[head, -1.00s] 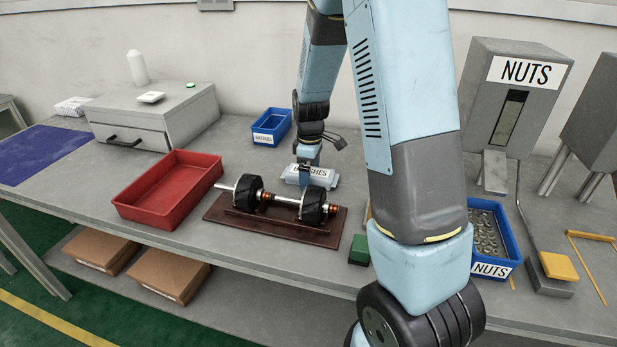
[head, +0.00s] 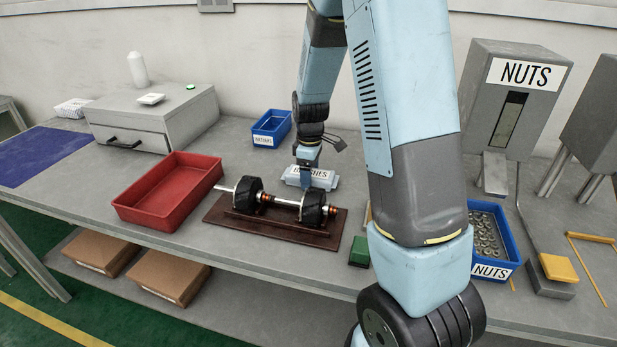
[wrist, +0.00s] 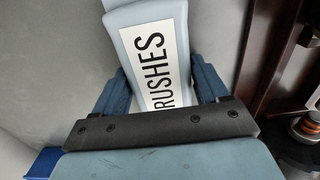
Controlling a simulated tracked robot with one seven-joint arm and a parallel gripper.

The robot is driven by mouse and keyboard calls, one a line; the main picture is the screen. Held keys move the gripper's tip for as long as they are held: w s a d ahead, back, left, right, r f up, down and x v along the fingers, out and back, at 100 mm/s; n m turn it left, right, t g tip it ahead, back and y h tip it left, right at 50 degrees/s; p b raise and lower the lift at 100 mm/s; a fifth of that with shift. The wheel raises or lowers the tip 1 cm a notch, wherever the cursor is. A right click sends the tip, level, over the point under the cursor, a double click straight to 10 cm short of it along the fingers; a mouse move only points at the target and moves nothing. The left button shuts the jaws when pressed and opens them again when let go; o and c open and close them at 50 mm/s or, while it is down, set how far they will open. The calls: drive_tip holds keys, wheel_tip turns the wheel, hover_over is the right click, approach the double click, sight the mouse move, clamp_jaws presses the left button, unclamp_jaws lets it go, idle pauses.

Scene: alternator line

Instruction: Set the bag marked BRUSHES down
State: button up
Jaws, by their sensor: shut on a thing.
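The bag marked BRUSHES (head: 322,178) is pale blue-grey with a white label. In the head view it is at the workbench surface behind the rotor on its brown board. My gripper (head: 306,177) points down at it, and its fingers partly cover the label. In the wrist view the bag (wrist: 150,55) lies between the two blue fingers (wrist: 160,88), which are shut on it. The bag's near end is hidden behind the gripper body. I cannot tell whether its underside touches the bench.
The rotor (head: 275,200) on its brown board (head: 225,215) lies just in front of the bag. A red tray (head: 190,205) is left, and a blue bin (head: 258,128) stands behind. A green block (head: 359,250) and the NUTS bin (head: 512,240) are right. Bench between red tray and blue bin is clear.

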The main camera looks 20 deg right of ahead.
drive_tip(key=shift+r, duration=0.1)
drive_tip(key=shift+r, duration=0.3)
wheel_tip(320, 180, up, 3)
drive_tip(key=shift+f, duration=0.15)
drive_tip(key=s+r, duration=0.2)
drive_tip(key=s+d+r, duration=0.1)
drive_tip(key=s+r, duration=0.1)
drive_tip(key=r, duration=0.1)
drive_tip(key=shift+s+d+r, duration=0.1)
drive_tip(key=shift+s+d, duration=0.1)
drive_tip(key=s+d+r, duration=0.2)
drive_tip(key=s+r, duration=0.2)
drive_tip(key=s, duration=0.4)
drive_tip(key=s+a, duration=0.4)
drive_tip(key=shift+a+r, duration=0.4)
drive_tip(key=shift+r, duration=0.05)
